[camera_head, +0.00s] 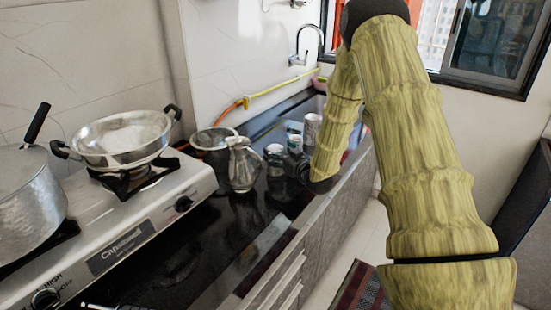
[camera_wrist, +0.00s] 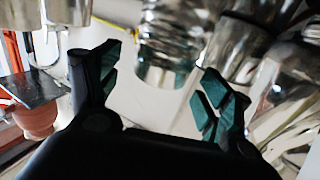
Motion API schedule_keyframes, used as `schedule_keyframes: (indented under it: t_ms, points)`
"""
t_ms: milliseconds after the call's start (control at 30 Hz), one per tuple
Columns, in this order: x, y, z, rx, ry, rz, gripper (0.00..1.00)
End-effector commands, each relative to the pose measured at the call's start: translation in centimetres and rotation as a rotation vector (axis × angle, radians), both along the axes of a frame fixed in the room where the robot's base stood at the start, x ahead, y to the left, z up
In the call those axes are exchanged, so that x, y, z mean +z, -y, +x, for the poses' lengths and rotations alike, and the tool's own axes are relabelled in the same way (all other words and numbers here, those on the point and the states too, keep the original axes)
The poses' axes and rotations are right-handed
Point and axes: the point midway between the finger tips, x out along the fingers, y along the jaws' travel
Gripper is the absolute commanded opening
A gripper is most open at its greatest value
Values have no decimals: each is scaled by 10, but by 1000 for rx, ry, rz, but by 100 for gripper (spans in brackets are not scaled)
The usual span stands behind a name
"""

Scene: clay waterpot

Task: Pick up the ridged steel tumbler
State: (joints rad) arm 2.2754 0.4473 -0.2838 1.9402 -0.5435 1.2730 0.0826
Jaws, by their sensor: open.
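The ridged steel tumbler (camera_head: 274,156) stands on the dark counter, right of the steel jug, in the head view. In the wrist view the shiny ridged tumbler (camera_wrist: 170,45) is ahead of my gripper, near the top centre; its top is cut off by the frame. My gripper (camera_wrist: 158,75) is open, with its green-padded fingers apart on either side of the tumbler's lower end and nothing held. In the head view my gripper (camera_head: 298,166) is small and dark, close to the tumbler's right side; contact cannot be told.
A steel jug (camera_head: 241,166) stands close left of the tumbler, with a steel bowl (camera_head: 212,140) behind it. Cans or jars (camera_head: 312,128) stand behind my gripper. A stove (camera_head: 135,215) with a pan (camera_head: 122,143) is at left. A reddish clay pot (camera_wrist: 36,120) shows in the wrist view.

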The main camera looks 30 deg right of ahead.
Motion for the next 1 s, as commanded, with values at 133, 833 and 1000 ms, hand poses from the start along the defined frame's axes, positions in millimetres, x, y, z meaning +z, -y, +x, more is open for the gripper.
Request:
schedule_keyframes:
  t_ms: [133,833,1000]
  points:
    - [-1,0,17,0,-1,-1,79]
    - [-1,0,24,0,0,0,28]
    - [-1,0,24,0,0,0,24]
